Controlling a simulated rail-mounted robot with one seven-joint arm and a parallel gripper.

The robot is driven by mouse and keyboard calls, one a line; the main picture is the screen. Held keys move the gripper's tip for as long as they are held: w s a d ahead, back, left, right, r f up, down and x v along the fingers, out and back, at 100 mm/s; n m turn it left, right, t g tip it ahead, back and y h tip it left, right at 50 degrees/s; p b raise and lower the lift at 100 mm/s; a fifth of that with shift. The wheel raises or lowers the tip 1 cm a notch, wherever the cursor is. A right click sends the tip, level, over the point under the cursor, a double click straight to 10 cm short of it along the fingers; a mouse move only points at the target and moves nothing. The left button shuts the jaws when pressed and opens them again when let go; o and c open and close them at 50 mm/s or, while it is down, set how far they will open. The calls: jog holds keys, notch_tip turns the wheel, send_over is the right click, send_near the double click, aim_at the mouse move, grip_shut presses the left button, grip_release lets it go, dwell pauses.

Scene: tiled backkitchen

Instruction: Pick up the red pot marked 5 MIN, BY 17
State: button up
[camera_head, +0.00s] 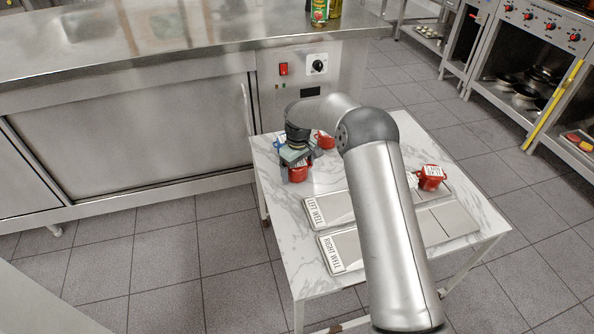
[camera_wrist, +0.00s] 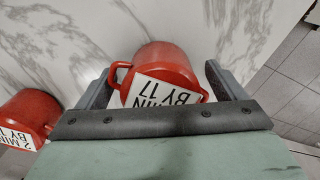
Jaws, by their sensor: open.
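A red pot (camera_wrist: 160,65) with a white label sits between the two fingers of my gripper (camera_wrist: 160,88) in the wrist view. Its label shows "MIN" and "BY 17"; the digit before "MIN" cannot be made out. My gripper is open, with a finger on either side of the pot. In the head view, my gripper (camera_head: 297,157) is low over the table's far left part, with a red pot (camera_head: 298,174) just under it. A second red pot (camera_wrist: 30,112) at the left of the wrist view has a label reading "2 MIN", its lower line partly cut off.
Another red pot (camera_head: 325,141) stands behind my gripper, and a labelled one (camera_head: 431,178) stands at the table's right. A steel counter (camera_head: 150,55) stands behind.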

jog(key=shift+f, duration=0.5)
jog(key=shift+r, duration=0.1)
jog(key=c, duration=1.3)
jog(key=shift+o, duration=0.2)
